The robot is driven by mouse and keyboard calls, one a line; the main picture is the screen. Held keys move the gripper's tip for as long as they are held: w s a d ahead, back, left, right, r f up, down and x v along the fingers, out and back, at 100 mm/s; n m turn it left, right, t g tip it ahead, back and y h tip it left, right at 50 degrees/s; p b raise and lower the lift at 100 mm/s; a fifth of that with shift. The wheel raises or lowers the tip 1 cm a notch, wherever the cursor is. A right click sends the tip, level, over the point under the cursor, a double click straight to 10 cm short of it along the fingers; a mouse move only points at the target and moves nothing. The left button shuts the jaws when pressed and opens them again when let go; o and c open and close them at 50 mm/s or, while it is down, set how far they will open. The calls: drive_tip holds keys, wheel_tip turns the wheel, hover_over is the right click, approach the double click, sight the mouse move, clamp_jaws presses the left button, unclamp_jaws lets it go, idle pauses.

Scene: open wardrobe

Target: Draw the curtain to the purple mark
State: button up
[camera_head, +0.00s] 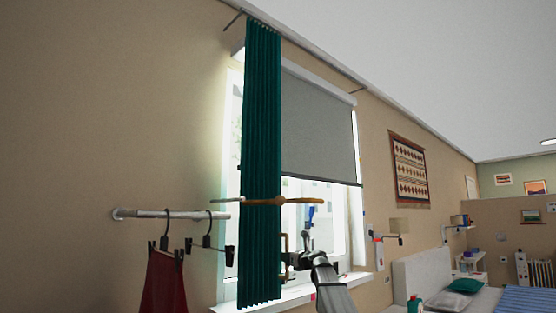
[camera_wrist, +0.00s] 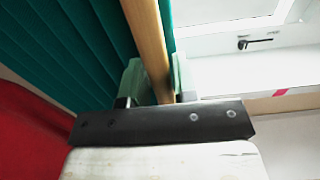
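The teal curtain (camera_head: 262,140) hangs gathered in a narrow bundle over the left part of the window. It also fills the upper left of the wrist view (camera_wrist: 65,45). A wooden handle (camera_wrist: 146,40) runs up beside the curtain folds. My gripper (camera_wrist: 160,80) has a finger against each side of this handle. In the head view my gripper (camera_head: 292,260) is at the curtain's right edge, low down. A pink-red mark (camera_head: 313,296) is on the sill, right of the curtain; I see no clearly purple mark.
A horizontal wooden bar (camera_head: 300,201) crosses at the curtain. A grey roller blind (camera_head: 318,125) covers the upper window. A wall rail (camera_head: 170,215) with hangers and a red garment (camera_head: 166,285) is at left. A bed and shelves stand at right.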

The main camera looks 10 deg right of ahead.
drive_tip(key=shift+c, duration=1.2)
drive_tip(key=w+d, duration=0.4)
drive_tip(key=d, duration=0.2)
drive_tip(key=shift+w+d, duration=0.25)
drive_tip(key=shift+w, duration=0.15)
drive_tip(key=shift+d, duration=0.1)
drive_tip(key=w+d, duration=0.4)
drive_tip(key=d, duration=0.2)
drive_tip(key=shift+w+d, duration=0.15)
drive_tip(key=shift+w, duration=0.15)
drive_tip(key=shift+w, duration=0.1)
drive_tip(key=w+d, duration=0.4)
drive_tip(key=d, duration=0.2)
drive_tip(key=shift+w+d, duration=0.2)
drive_tip(key=shift+w, duration=0.1)
idle(0.6)
drive_tip(key=shift+d, duration=0.1)
